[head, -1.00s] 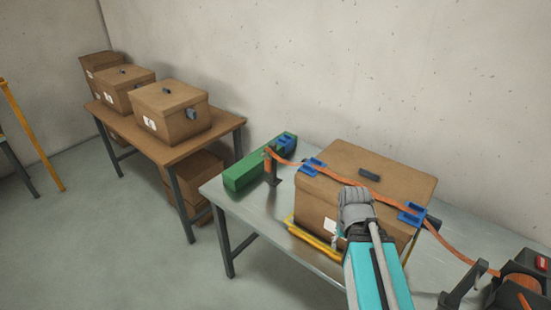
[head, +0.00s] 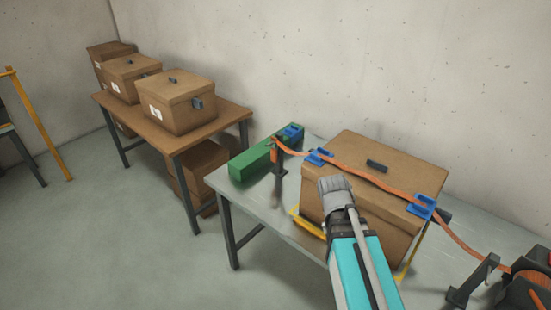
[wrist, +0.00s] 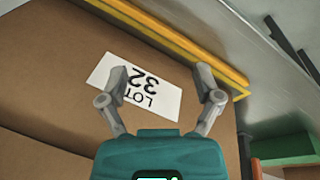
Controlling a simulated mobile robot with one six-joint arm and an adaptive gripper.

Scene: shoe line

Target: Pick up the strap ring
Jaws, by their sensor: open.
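An orange strap (head: 375,180) runs across the lid of a brown box on the metal table. Its left end (head: 275,144) sits at the top of a dark upright post (head: 278,185); the ring itself is too small to make out there. My gripper (head: 334,184) is in front of the box's near face, right of the post and apart from it. In the wrist view my gripper (wrist: 160,72) is open and empty, its fingers on either side of a white "LOT 32" label (wrist: 136,88) on the box.
The brown box (head: 390,160) stands in a yellow frame (head: 306,224), with blue corner guards (head: 421,207) under the strap. A green block (head: 250,165) lies behind the post. A strap reel (head: 528,292) is at the right. More boxes stand on a wooden table (head: 226,120).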

